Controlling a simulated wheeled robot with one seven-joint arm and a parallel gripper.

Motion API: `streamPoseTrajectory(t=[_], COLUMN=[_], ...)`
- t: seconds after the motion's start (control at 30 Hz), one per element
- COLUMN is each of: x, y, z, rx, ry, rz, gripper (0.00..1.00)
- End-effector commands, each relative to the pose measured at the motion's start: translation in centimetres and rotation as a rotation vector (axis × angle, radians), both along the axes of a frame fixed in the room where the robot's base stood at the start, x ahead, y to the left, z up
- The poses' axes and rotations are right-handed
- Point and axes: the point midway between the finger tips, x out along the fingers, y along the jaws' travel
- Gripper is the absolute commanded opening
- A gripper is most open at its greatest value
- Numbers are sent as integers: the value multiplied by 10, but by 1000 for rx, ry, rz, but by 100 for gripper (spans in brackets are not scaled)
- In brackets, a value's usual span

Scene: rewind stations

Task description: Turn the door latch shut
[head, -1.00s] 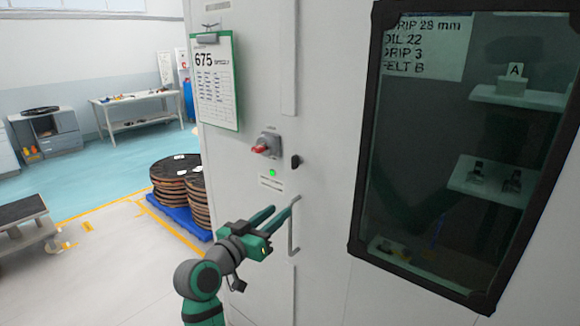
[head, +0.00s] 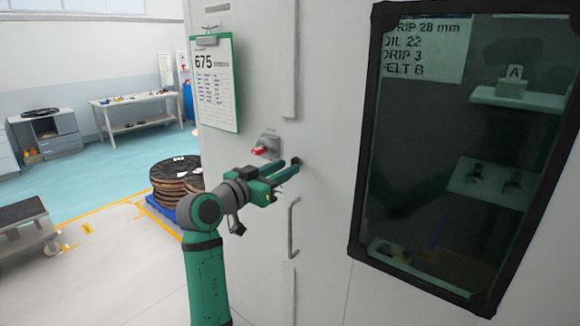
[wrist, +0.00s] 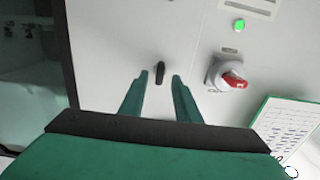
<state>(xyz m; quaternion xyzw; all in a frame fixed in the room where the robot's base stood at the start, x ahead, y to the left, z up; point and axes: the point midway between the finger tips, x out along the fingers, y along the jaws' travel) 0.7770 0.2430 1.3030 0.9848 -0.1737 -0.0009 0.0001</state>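The door latch is a small black upright knob on the pale cabinet door. In the wrist view the latch (wrist: 160,73) shows between my two fingertips, with a gap on each side. In the head view only a little of the latch (head: 297,156) shows behind the fingertips. My gripper (head: 291,164) is open, its two green fingers reaching toward the door at latch height. It also shows in the wrist view (wrist: 160,76). I cannot tell how deep the fingertips reach around the latch, and no contact shows.
A red rotary switch (head: 260,150) on a grey plate sits left of the latch. A clipboard (head: 216,85) hangs above it. A metal door handle (head: 293,227) is below my gripper. A dark-framed window (head: 430,150) is to the right. A green light (wrist: 239,25) shows in the wrist view.

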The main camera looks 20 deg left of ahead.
Motion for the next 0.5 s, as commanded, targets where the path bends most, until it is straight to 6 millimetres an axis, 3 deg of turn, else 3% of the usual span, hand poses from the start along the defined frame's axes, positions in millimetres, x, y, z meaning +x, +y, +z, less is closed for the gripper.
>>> streamPoseTrajectory(t=[0.2,0.5], x=[22,28], y=[-8,-11], z=[1,0], rx=[0,0], ry=[-1,-1], rz=[0,0], gripper=[30,30])
